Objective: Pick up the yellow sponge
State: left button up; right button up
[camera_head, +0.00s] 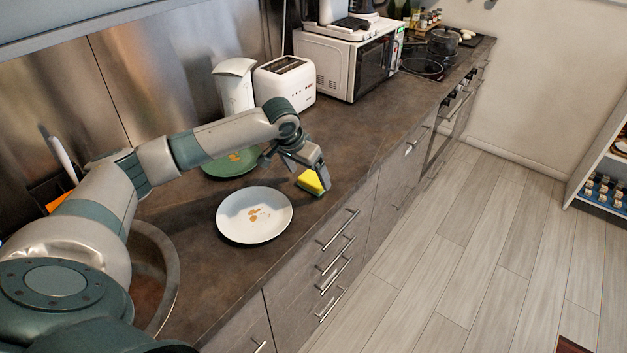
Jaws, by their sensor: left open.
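The yellow sponge (310,181) lies on the dark countertop near its front edge, just right of the white plate. A dark green layer shows along its edge. My left gripper (314,176) reaches in from the left and points down over the sponge, with its fingers at the sponge and partly covering it. The gripper is open; whether the fingers touch the sponge cannot be told. My right gripper is not in the view.
A white plate (254,229) with crumbs lies left of the sponge. A green plate (231,168) sits behind it, partly under my arm. A toaster (285,82) and a microwave (345,62) stand along the back. Countertop right of the sponge is clear.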

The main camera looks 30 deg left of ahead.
aim_at(313, 182)
pick_arm(q)
jog(key=shift+x, duration=1.45)
jog(key=shift+s, duration=0.1)
jog(key=c, duration=1.1)
